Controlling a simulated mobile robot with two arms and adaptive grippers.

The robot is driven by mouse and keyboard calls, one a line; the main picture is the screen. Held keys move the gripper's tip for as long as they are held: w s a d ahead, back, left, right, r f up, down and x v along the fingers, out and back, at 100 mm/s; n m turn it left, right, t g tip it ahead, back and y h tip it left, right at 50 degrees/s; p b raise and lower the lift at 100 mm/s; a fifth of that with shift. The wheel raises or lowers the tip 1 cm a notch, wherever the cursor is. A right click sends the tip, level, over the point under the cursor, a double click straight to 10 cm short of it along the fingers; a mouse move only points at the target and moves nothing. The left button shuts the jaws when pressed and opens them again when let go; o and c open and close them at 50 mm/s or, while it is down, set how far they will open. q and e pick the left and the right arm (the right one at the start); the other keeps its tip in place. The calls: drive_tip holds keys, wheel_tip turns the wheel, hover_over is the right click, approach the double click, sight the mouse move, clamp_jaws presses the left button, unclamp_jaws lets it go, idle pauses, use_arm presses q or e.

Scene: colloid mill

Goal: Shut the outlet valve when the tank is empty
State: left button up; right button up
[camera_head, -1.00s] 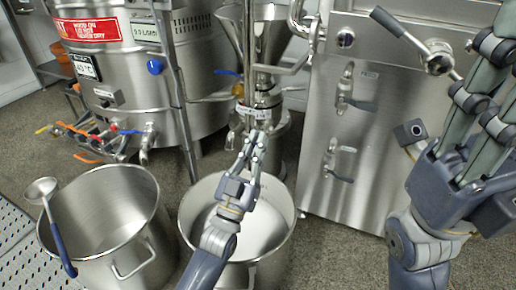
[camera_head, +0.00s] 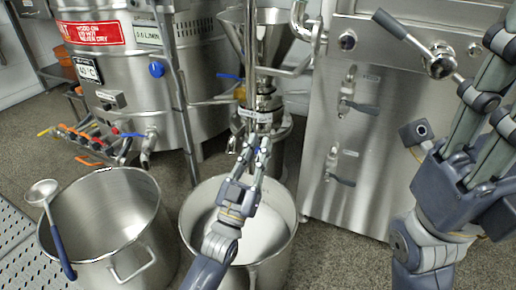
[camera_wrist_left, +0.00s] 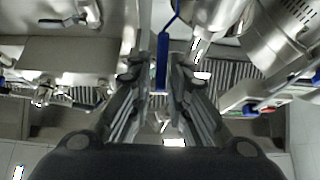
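The steel tank (camera_head: 200,60) with a red label stands at the back left. A blue-handled valve (camera_head: 130,134) sits low on its front. The steel mill (camera_head: 262,105) with a funnel stands right of it. My left gripper (camera_head: 258,148) is just below the mill's front, above a steel pot. In the left wrist view, my left gripper (camera_wrist_left: 155,72) has its fingers apart on either side of a blue handle (camera_wrist_left: 163,62), with no clear contact. Whether this is the outlet valve's handle I cannot tell. My right gripper (camera_head: 500,90) is spread at the right, fingertips cut off. The tank's inside is hidden.
A steel pot (camera_head: 190,222) stands under my left gripper; another pot (camera_head: 150,225) with a ladle (camera_head: 50,215) stands left of it. A steel cabinet (camera_head: 390,150) with lever handles is at the right. Grey floor shows in between.

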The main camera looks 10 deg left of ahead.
use_arm(q)
drive_tip(key=v, duration=1.1)
drive_tip(key=shift+s+f, duration=0.15)
drive_tip(key=shift+s, duration=0.2)
drive_tip(key=shift+a, duration=0.15)
